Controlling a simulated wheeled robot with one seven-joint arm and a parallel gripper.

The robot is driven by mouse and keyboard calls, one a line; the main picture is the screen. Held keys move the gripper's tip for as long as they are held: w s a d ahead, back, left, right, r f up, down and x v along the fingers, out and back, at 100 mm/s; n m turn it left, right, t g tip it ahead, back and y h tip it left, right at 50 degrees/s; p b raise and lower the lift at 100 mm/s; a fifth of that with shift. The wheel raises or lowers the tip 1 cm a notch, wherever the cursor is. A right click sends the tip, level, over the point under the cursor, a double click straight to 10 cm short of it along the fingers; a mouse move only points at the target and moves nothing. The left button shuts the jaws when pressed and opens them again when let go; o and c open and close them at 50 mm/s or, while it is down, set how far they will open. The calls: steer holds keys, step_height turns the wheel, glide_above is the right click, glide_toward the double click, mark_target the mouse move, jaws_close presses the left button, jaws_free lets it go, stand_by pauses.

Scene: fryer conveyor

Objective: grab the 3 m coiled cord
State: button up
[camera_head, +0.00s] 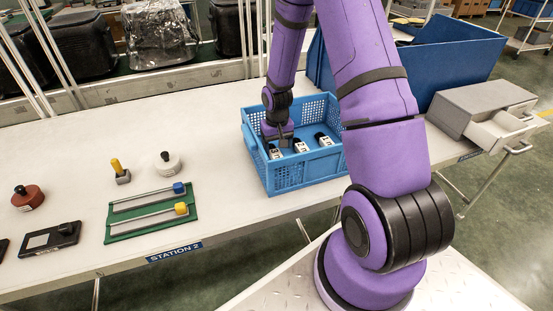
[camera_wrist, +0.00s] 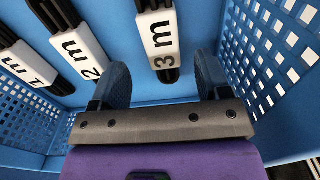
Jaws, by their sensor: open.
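The 3 m coiled cord, black with a white label (camera_wrist: 162,38), lies in the blue crate (camera_head: 287,179). In the wrist view its near end is between the open fingers of my gripper (camera_wrist: 161,76), nearer the right finger; contact cannot be told. In the head view my gripper (camera_head: 279,139) reaches down into the crate's left part, over the leftmost cord (camera_head: 274,153), whose label is too small to read. The 2 m cord (camera_wrist: 80,52) and 1 m cord (camera_wrist: 28,62) lie to its left in the wrist view.
The perforated crate walls (camera_wrist: 262,60) stand close around my gripper. The crate is on a white table (camera_head: 60,145). A green board with sliders (camera_head: 150,216), a white knobbed weight (camera_head: 168,165) and a red one (camera_head: 27,198) are left. A grey drawer box (camera_head: 480,105) is right.

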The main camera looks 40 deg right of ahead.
mark_target(277, 154)
steer(key=shift+s+a+f, duration=0.1)
steer(key=shift+a+f, duration=0.05)
steer(key=shift+f, duration=2.2)
steer(key=shift+c, duration=0.2)
steer(key=c, duration=1.1)
